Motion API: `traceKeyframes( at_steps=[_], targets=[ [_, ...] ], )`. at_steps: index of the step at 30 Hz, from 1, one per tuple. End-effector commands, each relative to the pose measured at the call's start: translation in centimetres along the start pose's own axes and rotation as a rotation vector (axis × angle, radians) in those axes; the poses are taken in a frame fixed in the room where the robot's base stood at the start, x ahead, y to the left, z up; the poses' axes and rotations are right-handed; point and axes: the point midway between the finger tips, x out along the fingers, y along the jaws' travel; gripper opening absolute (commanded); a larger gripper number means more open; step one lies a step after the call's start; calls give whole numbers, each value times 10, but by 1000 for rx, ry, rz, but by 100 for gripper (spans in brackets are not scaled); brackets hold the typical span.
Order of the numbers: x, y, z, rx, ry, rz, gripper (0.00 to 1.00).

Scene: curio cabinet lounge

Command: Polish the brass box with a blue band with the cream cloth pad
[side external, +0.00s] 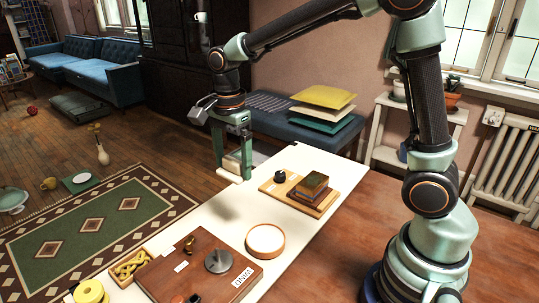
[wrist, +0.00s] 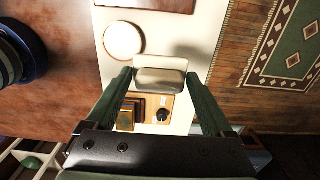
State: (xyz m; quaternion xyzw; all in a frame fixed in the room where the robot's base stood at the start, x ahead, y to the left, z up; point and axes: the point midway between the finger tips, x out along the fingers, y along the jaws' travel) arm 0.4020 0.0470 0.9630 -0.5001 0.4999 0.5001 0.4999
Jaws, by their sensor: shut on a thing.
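My gripper (wrist: 160,75) is shut on a cream cloth pad (wrist: 160,81), which sits between its two green fingertips. In the side external view my gripper (side external: 236,176) hangs low over the white strip of the table, left of the wooden board; the pad is hard to make out there. A small box with a brassy top (side external: 315,180), apparently the brass box, rests on a brown block on that board. It also shows in the wrist view (wrist: 125,119). Its blue band cannot be told clearly. The gripper is apart from the box.
The wooden board (side external: 325,208) also bears a small black item (side external: 280,177). Nearer the front are a round pale dish (side external: 265,241), a brown board (side external: 170,277) with a grey disc (side external: 218,261), a tray of yellow braid (side external: 130,267) and yellow rings (side external: 89,291). White surface between is clear.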

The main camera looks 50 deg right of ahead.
Motion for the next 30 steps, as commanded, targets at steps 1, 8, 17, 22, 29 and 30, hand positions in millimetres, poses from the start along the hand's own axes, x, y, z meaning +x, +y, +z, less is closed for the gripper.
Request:
traceKeyframes(
  at_steps=[1, 8, 17, 22, 29, 30],
  targets=[
    [10, 12, 0, -1, 0, 3, 42],
    [48, 58, 1, -1, 0, 2, 42],
    [70, 87, 0, 0, 0, -1, 42],
    [79, 88, 0, 0, 0, 1, 42],
    [102, 89, -1, 0, 1, 4, 42],
    [106, 89, -1, 0, 1, 4, 42]
  ],
)
